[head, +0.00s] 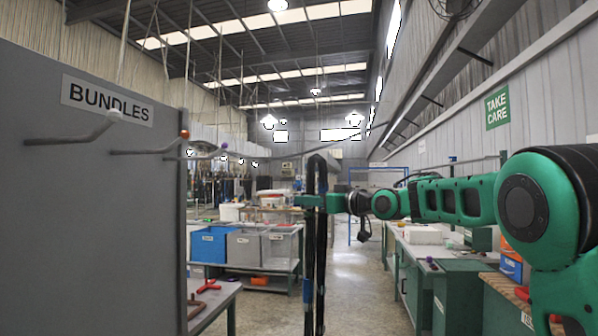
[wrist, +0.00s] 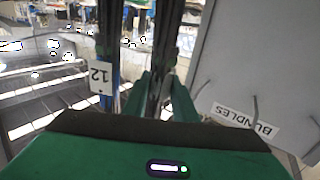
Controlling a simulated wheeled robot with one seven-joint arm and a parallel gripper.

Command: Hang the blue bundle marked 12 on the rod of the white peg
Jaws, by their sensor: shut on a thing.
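My gripper (head: 308,201) is shut on a long, dark hanging bundle (head: 315,240) in the middle of the head view. The bundle looks mostly black, with a small blue patch low down. In the wrist view its dark strands pass between my fingers (wrist: 160,98). A white tag marked 12 (wrist: 101,77) shows upside down beside a blue strip. The white peg (head: 75,132), with a pale tip, sticks out from the grey panel at the left. My gripper and the bundle are well to its right, apart from it. The bundle's lower end is out of frame.
The panel marked BUNDLES (head: 50,220) also carries an orange-tipped peg (head: 150,150) and a purple-tipped peg (head: 200,156). A table with a red tool (head: 208,286) stands by the panel. Blue and grey bins (head: 208,245) stand behind. Workbenches line the right; the aisle floor is clear.

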